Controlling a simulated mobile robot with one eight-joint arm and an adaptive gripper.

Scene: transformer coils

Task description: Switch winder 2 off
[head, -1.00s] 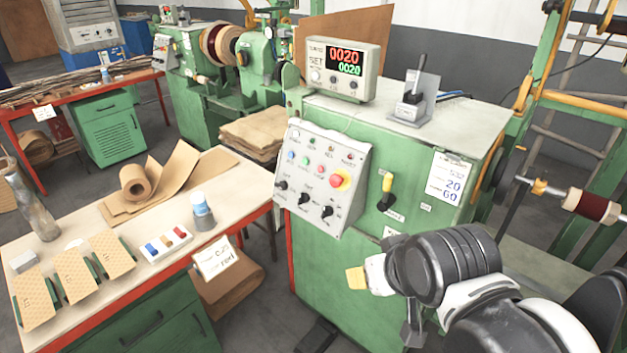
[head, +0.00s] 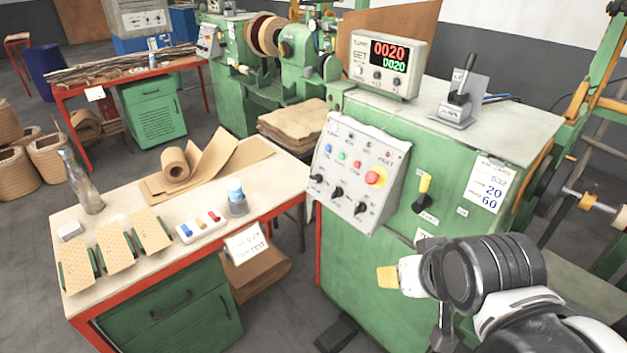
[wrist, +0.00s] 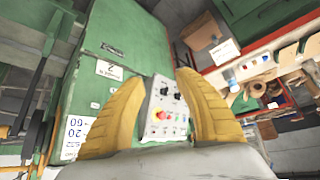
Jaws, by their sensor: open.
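The green winder (head: 370,250) stands right of the worktable, and its plate (wrist: 110,69) in the wrist view shows a 2. Its sloped grey control panel (head: 358,178) has several buttons, black knobs and a red stop button on yellow (head: 375,177). My gripper (head: 387,277) is open and empty in front of the winder, below the switch. In the wrist view the panel (wrist: 163,105) shows between my yellow fingers (wrist: 161,85). I cannot make out the yellow-handled switch there.
The counter (head: 388,64) on top is lit and shows 0020 twice. A lever on a metal stand (head: 460,95) is beside it. A worktable (head: 130,190) with coil boards, a bottle and paper stands at left. Open floor shows at far left.

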